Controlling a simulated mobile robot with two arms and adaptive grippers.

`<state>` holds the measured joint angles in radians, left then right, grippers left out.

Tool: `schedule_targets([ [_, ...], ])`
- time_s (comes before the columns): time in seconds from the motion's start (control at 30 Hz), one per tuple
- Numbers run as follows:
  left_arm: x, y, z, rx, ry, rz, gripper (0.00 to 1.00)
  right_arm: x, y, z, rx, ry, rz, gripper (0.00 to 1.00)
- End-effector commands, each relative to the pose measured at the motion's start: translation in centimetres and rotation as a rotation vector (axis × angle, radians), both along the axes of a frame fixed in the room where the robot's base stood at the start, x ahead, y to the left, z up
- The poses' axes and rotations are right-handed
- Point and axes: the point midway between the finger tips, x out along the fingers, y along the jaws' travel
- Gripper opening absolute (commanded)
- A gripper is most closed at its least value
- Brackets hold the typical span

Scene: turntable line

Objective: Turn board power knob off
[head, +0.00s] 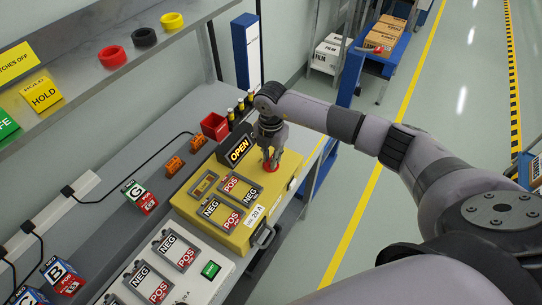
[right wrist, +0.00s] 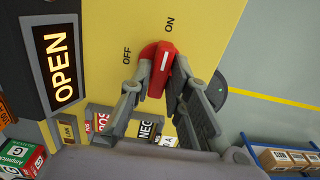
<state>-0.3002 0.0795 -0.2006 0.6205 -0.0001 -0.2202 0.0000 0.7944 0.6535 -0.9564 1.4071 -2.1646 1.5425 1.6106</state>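The red board power knob (right wrist: 163,58) has a raised handle with a white line, on a yellow board (right wrist: 215,22). In the right wrist view, the line points roughly toward the printed ON, and OFF is to its left. The knob also shows in the head view (head: 271,166), partly hidden by my right gripper (head: 271,155). The fingers of my right gripper (right wrist: 160,76) are apart, one on each side of the knob. One finger lies close against the handle; contact is unclear. My left gripper is out of view.
A lit OPEN sign (head: 238,151) stands behind the knob, beside a red bin (head: 214,127). NEG and POS blocks sit in frames on the yellow board. A white board (head: 196,290) lies nearer. A shelf (head: 105,72) hangs above left. The aisle floor at right is clear.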

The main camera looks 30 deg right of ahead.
Motion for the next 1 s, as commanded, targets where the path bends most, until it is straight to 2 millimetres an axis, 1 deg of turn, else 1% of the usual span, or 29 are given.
schedule_targets([
  [0.03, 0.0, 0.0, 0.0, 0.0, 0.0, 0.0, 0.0, 0.0, 0.0, 0.0, 0.0, 0.0, 0.0, 0.12],
  [0.2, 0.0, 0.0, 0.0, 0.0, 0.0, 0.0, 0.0, 0.0, 0.0, 0.0, 0.0, 0.0, 0.0, 0.0],
  [0.67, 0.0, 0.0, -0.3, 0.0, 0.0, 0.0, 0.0, 0.0, 0.0, -0.1, 0.0, 0.0, 0.024, 0.0],
  [0.87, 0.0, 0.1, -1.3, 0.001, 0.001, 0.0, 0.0, 0.1, 0.0, -0.2, 0.0, -0.001, 0.112, 0.0],
  [1.0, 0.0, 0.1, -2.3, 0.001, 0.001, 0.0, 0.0, 0.1, 0.0, -0.3, 0.0, -0.002, 0.218, 0.0],
])
